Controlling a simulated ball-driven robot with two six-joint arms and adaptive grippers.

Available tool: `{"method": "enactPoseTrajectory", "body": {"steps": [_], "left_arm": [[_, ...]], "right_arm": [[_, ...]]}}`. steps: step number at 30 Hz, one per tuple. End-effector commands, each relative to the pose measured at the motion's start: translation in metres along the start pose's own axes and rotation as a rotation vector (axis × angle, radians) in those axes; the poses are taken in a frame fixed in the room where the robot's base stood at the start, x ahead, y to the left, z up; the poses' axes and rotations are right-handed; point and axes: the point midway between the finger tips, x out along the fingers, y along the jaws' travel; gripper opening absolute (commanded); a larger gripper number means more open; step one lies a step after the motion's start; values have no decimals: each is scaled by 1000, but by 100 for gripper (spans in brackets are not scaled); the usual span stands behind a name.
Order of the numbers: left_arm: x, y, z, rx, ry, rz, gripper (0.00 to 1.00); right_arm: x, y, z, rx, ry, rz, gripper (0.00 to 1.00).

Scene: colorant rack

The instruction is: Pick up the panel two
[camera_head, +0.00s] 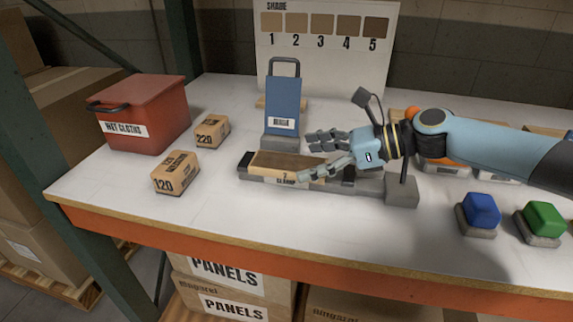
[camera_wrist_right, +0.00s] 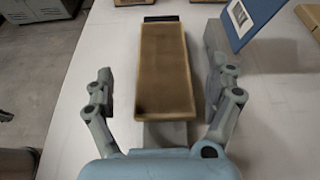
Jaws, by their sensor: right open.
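Panel two (camera_head: 283,163) is a flat brown wooden board with a pale front edge marked 2. It lies in a grey clamp fixture (camera_head: 401,192) at the middle of the table. In the right wrist view the panel (camera_wrist_right: 165,68) runs lengthwise between the fingers. My right gripper (camera_head: 318,158) is open, with one finger toward the far side and one toward the near side of the panel. In the right wrist view my right gripper (camera_wrist_right: 165,95) shows a gap between each finger and the panel. My left gripper is not in view.
A blue panel-like tool with a handle (camera_head: 284,103) stands just behind the clamp. A red wet cloths bin (camera_head: 145,112) and blocks marked 220 (camera_head: 212,131) and 120 (camera_head: 176,173) are at left. Blue (camera_head: 481,209) and green (camera_head: 543,220) buttons are at right.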

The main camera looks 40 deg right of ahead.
Motion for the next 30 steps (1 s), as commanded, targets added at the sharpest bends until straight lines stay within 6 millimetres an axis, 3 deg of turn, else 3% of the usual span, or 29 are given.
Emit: {"method": "enactPoseTrajectory", "body": {"steps": [2, 5, 13, 23, 30], "left_arm": [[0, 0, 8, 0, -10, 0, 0], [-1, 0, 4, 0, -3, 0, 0], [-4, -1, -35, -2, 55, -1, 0], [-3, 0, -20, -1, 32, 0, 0], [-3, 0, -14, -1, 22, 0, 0]], "right_arm": [[8, 0, 2, 1, -3, -1, 89], [15, 0, 2, 0, -1, 0, 89], [54, -3, 8, 0, -3, 0, 89], [64, -2, 6, -2, 1, 2, 89], [63, -2, 6, -2, 1, 2, 59]]}}
